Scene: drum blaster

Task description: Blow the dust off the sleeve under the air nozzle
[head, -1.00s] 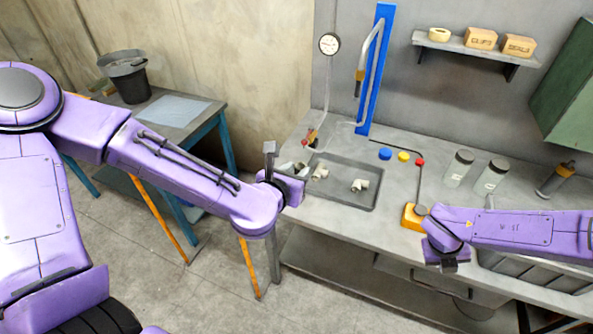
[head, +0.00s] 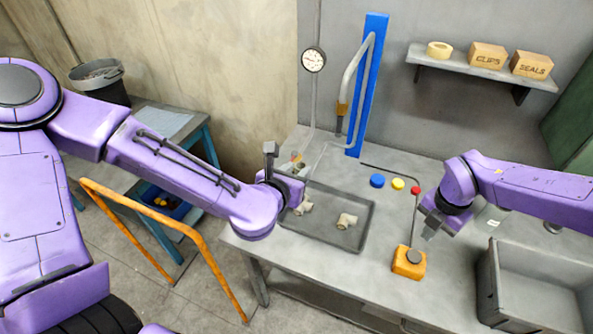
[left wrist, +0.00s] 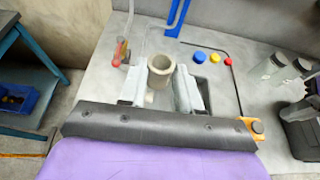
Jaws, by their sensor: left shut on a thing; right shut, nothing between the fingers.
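My left gripper (head: 293,186) is shut on a pale beige sleeve (left wrist: 160,71). My right gripper (head: 430,228) is shut and empty, above and just behind an orange box with a dark round button (head: 409,263). Dust on the sleeve is too small to tell.
A red-handled valve (left wrist: 121,52) stands near the wall under a gauge (head: 313,60). A grey bin (head: 535,285) is at the right.

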